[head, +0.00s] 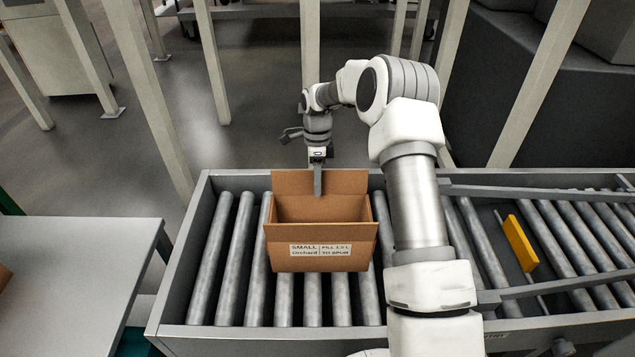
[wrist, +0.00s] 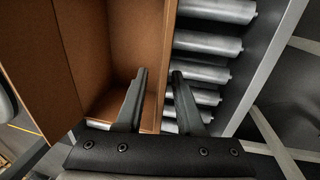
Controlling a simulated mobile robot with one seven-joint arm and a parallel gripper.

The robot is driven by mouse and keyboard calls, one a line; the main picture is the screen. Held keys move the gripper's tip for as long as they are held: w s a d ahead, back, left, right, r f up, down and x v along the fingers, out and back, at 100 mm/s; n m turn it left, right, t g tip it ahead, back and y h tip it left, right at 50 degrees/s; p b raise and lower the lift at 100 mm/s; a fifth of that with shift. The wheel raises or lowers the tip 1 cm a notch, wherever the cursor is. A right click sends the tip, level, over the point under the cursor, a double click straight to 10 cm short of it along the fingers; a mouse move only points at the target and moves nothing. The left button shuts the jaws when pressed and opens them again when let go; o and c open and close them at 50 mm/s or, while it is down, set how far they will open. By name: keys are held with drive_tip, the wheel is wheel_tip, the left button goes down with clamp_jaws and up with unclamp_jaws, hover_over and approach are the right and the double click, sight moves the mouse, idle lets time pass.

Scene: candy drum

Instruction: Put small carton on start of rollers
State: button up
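The small carton (head: 321,232) is an open-topped brown box with a white label on its near side. It sits upright on the rollers at the left end of the conveyor (head: 230,260). My gripper (head: 318,185) points down at the carton's far wall. In the wrist view, my gripper (wrist: 160,75) has one finger inside the carton (wrist: 118,45) and the other outside it. The carton's wall runs between the fingers, which stand apart with a visible gap. In the head view the outer finger is hidden behind the wall.
Bare rollers lie left of the carton. A yellow plate (head: 520,243) stands between guide rails on the right part of the conveyor. A grey table (head: 80,265) is at the left. Pale posts stand behind the conveyor.

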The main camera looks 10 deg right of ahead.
wheel_tip(320, 180, up, 12)
drive_tip(key=w, duration=0.2)
drive_tip(key=s+r+n+t, duration=0.2)
drive_tip(key=s+r+n, duration=0.35)
drive_tip(key=r, duration=0.55)
drive_tip(key=s+r+n+t, duration=0.2)
drive_tip(key=s+r+n, duration=0.2)
drive_tip(key=s, duration=0.6)
drive_tip(key=s+r+n+t, duration=0.1)
drive_tip(key=s+r+n, duration=0.4)
drive_tip(key=s, duration=0.5)
drive_tip(key=s+f+n+t, duration=0.2)
drive_tip(key=s+n, duration=0.3)
drive_tip(key=s, duration=0.6)
drive_tip(key=shift+f+n+t+p, duration=0.3)
drive_tip(key=shift+f+n+p, duration=0.05)
drive_tip(key=shift+f, duration=0.5)
